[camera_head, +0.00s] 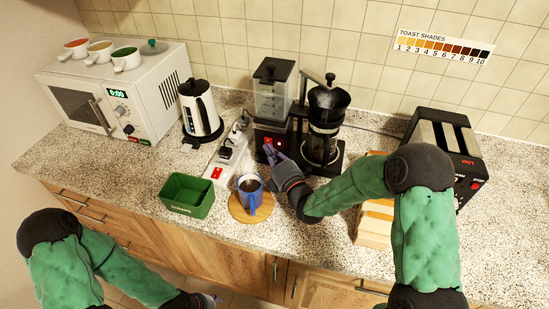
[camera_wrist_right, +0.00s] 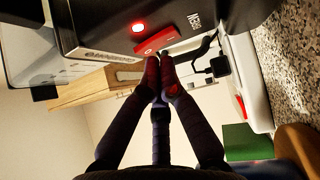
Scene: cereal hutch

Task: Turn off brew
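The black coffee maker (camera_head: 272,133) stands at the back middle of the counter, with a clear tank on top and a glass pot (camera_head: 322,143) at its right. In the right wrist view its red rocker switch (camera_wrist_right: 156,41) sits beside a lit red light (camera_wrist_right: 138,27) and partly visible BREW lettering (camera_wrist_right: 194,20). My right gripper (camera_head: 269,150) is at the coffee maker's front; its fingertips (camera_wrist_right: 160,62) are together just at the switch, with nothing held. I cannot tell whether they touch it. My left gripper (camera_head: 213,299) barely shows at the bottom edge.
A blue mug (camera_head: 250,186) of dark liquid stands on a round wooden coaster (camera_head: 236,211), below my right gripper. A green bin (camera_head: 187,197), a power strip (camera_head: 217,172) and a kettle (camera_head: 200,110) are left. Bread (camera_head: 374,232) and a toaster (camera_head: 447,140) are right.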

